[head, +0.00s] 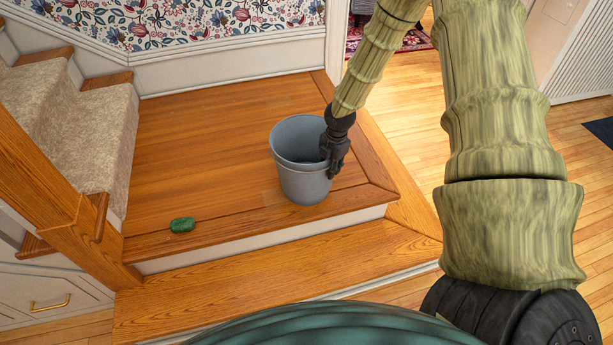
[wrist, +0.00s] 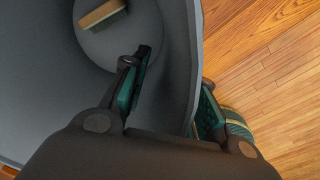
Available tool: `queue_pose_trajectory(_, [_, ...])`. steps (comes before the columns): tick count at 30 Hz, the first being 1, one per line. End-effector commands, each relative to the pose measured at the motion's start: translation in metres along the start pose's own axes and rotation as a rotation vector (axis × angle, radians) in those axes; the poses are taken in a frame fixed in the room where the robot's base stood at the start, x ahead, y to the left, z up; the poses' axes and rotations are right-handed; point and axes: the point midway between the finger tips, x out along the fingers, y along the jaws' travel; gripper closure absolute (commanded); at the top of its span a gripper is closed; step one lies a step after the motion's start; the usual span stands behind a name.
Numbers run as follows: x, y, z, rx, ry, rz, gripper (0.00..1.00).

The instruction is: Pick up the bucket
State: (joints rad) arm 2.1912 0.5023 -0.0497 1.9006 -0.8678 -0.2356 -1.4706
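The grey bucket (head: 303,186) stands upright on the wooden stair landing. My gripper (head: 333,156) is at the right side of its rim, pointing down. In the wrist view, the bucket's wall (wrist: 180,35) runs between the two fingers of my gripper (wrist: 174,80). One finger is inside the bucket and the other is outside. The fingers are apart, and a gap shows between the inner finger and the wall. Contact of the outer finger with the wall cannot be told. A tan and dark block, like a brush or sponge (wrist: 102,15), lies on the bucket floor.
A green object (head: 182,225) lies near the landing's front edge (head: 250,232), left of the bucket. A wooden post (head: 80,235) and carpeted stairs (head: 75,115) are at the left. A papered wall (head: 200,25) is behind. The landing behind the bucket is clear.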

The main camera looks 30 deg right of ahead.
Motion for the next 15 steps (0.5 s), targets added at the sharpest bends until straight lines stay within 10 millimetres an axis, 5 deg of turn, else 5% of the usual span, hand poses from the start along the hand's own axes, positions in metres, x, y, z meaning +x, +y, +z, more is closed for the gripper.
queue_pose_trajectory(6, [-0.0002,0.0000,-0.0001,0.000,0.000,0.000,1.00])
queue_pose_trajectory(15, [-0.0009,0.0008,0.0000,0.000,0.000,0.001,1.00])
